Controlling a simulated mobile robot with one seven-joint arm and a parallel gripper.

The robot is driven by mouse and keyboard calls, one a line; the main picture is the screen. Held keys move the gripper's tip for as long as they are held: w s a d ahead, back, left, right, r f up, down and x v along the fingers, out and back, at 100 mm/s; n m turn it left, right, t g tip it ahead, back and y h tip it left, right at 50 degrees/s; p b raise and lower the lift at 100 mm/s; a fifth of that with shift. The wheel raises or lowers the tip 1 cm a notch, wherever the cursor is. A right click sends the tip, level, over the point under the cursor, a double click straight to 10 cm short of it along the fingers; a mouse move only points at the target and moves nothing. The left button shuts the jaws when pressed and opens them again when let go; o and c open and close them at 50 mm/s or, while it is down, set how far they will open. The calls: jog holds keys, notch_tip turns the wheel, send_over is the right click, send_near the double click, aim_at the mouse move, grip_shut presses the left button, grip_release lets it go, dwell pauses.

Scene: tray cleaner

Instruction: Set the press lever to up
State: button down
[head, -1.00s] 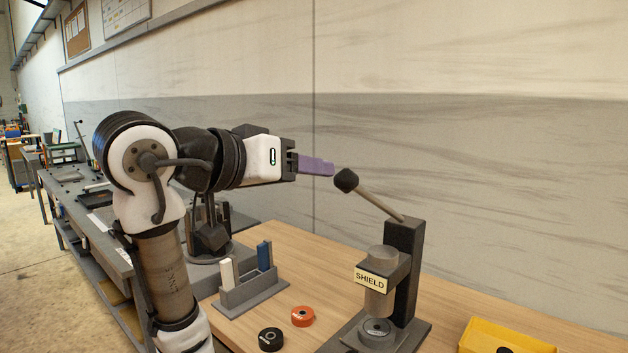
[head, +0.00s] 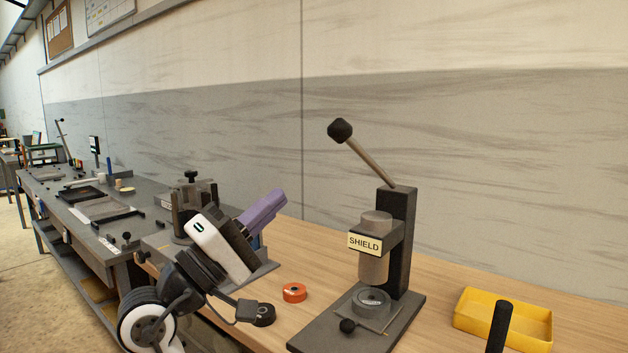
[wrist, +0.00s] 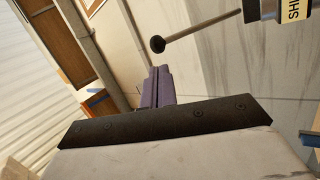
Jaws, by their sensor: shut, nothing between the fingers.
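The press (head: 397,240) stands on the wooden bench, with a dark base and column and a SHIELD label on its front. Its lever (head: 368,160) slants up and to the left from the column top and ends in a black knob (head: 340,131). The lever also shows in the wrist view (wrist: 200,30), with its knob (wrist: 157,44) beyond my fingers. My gripper (head: 264,207) has purple fingers, shut and empty. It is left of the press, lower than the knob and apart from it. The fingers show together in the wrist view (wrist: 158,85).
A yellow tray (head: 503,318) is at the right. A grey bench (head: 90,215) with fixtures runs off left. The wall is behind.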

jog(key=a+f+n+t, duration=0.1)
jog(key=f+n, duration=0.1)
jog(key=p, duration=0.5)
send_near(330, 125)
jog(key=shift+h, duration=0.3)
jog(key=w+d, duration=0.1)
jog(key=d, duration=0.1)
jog(key=w+d+r, duration=0.1)
jog(key=w, duration=0.1)
jog(key=shift+d, duration=0.4)
jog(key=shift+w+d+r, duration=0.3)
jog(key=shift+w+d, duration=0.05)
jog(key=shift+d, duration=0.05)
jog(key=shift+w+d+r+p, duration=0.15)
jog(key=shift+w+r+p, duration=0.05)
jog(key=shift+r+p, duration=0.45)
jog(key=shift+w+d+r+p, duration=0.1)
jog(key=shift+w+r+p, duration=0.1)
jog(key=shift+r+p, duration=0.45)
jog(key=shift+a+r, duration=0.1)
jog(key=shift+a, duration=0.05)
